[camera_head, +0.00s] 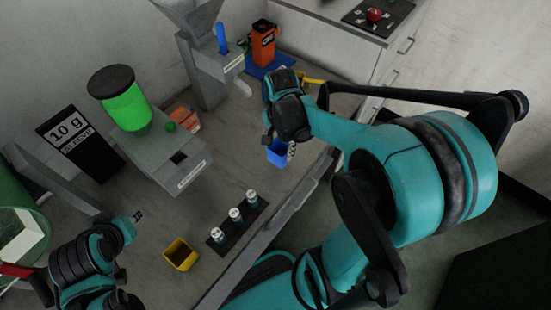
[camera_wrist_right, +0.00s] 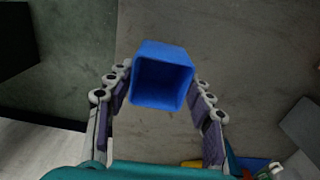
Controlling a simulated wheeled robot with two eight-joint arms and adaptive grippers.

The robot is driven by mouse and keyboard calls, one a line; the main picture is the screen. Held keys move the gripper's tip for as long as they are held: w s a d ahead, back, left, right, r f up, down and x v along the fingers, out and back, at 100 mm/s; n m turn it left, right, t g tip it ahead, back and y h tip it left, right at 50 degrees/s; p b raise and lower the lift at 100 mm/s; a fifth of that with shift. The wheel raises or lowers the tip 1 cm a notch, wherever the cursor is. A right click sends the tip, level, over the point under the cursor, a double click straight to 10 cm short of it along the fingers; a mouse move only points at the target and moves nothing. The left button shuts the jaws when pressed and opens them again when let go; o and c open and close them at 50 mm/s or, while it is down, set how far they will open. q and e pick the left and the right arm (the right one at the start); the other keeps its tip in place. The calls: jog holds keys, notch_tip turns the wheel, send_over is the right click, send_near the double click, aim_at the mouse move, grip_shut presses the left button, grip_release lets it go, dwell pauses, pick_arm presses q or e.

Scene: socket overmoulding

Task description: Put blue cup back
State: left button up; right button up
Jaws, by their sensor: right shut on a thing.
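The blue cup (camera_head: 279,152) is held above the front right part of the worktop in the head view. My right gripper (camera_wrist_right: 160,90) is shut on it, with a finger on each side. In the right wrist view the blue cup (camera_wrist_right: 162,62) shows its square open mouth, and its inside looks empty. My right gripper also shows in the head view (camera_head: 279,142), partly hidden by its own wrist. My left gripper (camera_head: 138,215) is low over the left of the worktop, apart from the cup; its jaws are too small to read.
A yellow cup (camera_head: 181,267) and a dark rack (camera_head: 225,235) with small vials stand near the front edge. A grey machine with a green hopper (camera_head: 128,108) is left of centre. An orange container (camera_head: 263,42) stands by a blue mat (camera_head: 284,61) at the back. Worktop between is bare.

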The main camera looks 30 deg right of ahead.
jog(key=shift+w+a+f, duration=0.3)
jog(key=shift+a+f, duration=0.15)
jog(key=shift+a, duration=0.2)
jog(key=shift+f+b, duration=1.2)
jog(key=shift+f, duration=0.7)
jog(key=shift+f, duration=0.2)
jog(key=o, duration=1.1)
jog(key=shift+r, duration=0.1)
notch_tip(320, 180, up, 11)
jog(key=p, duration=0.5)
jog(key=s+a+r+n+t, duration=0.1)
jog(key=a+n+t, duration=0.1)
jog(key=n, duration=0.2)
jog(key=s+a+r+n+t, duration=0.2)
jog(key=n, duration=0.3)
jog(key=s+a+r+n+t, duration=0.1)
jog(key=s+a+n+t, duration=0.1)
jog(key=a+n+t, duration=0.1)
jog(key=shift+s+r+n, duration=0.1)
jog(key=shift+r+n, duration=0.1)
jog(key=shift+n, duration=0.6)
